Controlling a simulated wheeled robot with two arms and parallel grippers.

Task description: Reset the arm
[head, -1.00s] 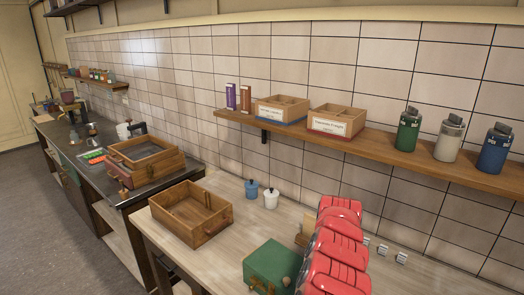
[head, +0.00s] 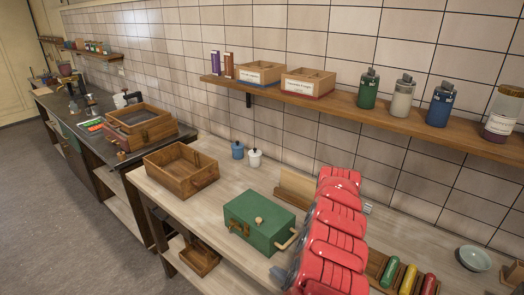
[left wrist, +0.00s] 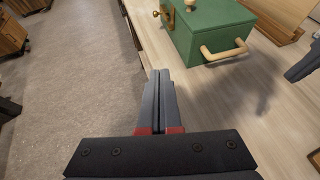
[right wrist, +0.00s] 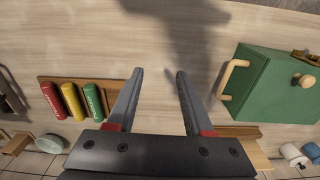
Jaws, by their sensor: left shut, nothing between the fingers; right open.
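My left gripper (left wrist: 160,73) is shut and empty in the left wrist view, beside the near edge of the wooden worktop. The green box (left wrist: 208,28), with its wooden side handle, is just beyond its tips. In the head view the left gripper (head: 279,274) shows as a small dark part beside my red arm, in front of the green box (head: 259,221). My right gripper (right wrist: 160,73) is open and empty above the worktop in the right wrist view, between the green box (right wrist: 268,90) and a wooden rack of rollers. I cannot make it out in the head view.
The wooden rack (head: 376,262) holds green, yellow and red rollers (head: 408,279). A pale bowl (head: 474,258) stands at the right. A wall shelf (head: 340,104) carries bottles and boxes.

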